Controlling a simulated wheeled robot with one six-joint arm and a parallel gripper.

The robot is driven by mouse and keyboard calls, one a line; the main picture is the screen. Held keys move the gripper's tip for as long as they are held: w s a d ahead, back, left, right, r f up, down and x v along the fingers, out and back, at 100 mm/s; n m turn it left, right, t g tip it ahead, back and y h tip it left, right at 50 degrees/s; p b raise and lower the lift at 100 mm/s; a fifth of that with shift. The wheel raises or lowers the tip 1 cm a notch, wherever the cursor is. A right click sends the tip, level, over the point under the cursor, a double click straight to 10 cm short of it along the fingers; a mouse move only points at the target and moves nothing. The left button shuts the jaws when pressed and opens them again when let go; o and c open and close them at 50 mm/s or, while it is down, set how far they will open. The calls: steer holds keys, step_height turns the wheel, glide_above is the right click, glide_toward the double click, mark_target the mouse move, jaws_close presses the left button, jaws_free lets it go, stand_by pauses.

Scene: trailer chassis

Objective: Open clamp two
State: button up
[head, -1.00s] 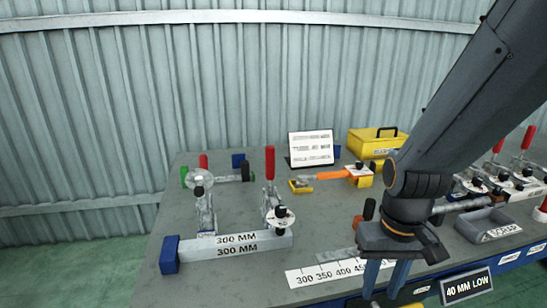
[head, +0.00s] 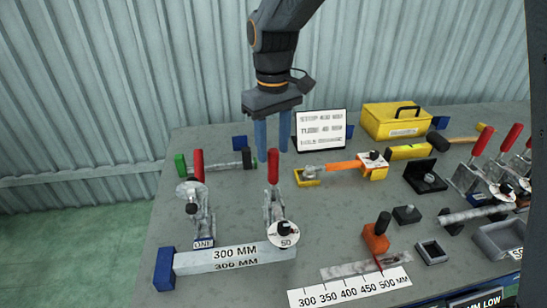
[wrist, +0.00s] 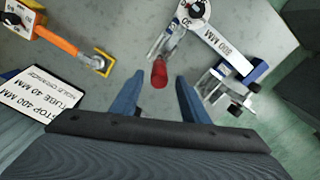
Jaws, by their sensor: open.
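My gripper (head: 272,154) is open, fingers pointing down, at the red handle's top in the head view. In the wrist view the red handle (wrist: 159,74) shows between the open fingertips (wrist: 160,80); contact cannot be told.
A text sign (head: 321,131) stands close behind my gripper. An orange-handled tool (head: 341,167) lies to the right, with a yellow toolbox (head: 396,119) behind it. A length scale (head: 350,287) lies at the front. More red-handled clamps (head: 482,155) stand far right.

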mark_target(273, 170)
steer(key=shift+f+p, duration=0.9)
steer(key=shift+f, duration=2.95)
jaws_close()
